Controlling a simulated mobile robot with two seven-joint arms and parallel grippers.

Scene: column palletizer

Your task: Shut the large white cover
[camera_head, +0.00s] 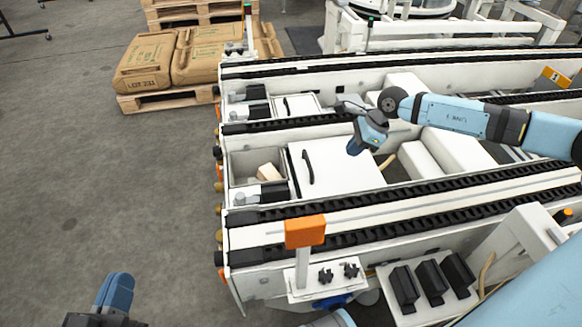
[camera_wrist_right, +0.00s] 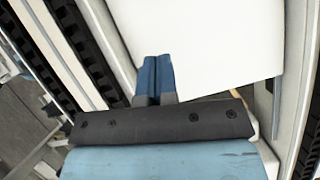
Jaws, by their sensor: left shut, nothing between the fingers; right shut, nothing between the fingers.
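The large white cover (camera_head: 342,160) lies between the conveyor rails in the head view, with a dark curved handle (camera_head: 307,167) near its left edge. It also fills the upper middle of the right wrist view (camera_wrist_right: 225,45). My right gripper (camera_head: 354,149) is shut and empty, over the cover's right part; its blue fingers (camera_wrist_right: 155,75) appear against the white panel. I cannot tell whether they touch it. My left gripper (camera_head: 119,290) is shut and empty, low at the left over the floor, away from the cover.
An open compartment (camera_head: 243,160) with a tan block lies left of the cover. A smaller white lid (camera_head: 298,106) is farther back. Black chain rails run on both sides. An orange-topped post (camera_head: 305,232) stands in front. Bare floor (camera_head: 110,190) lies left.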

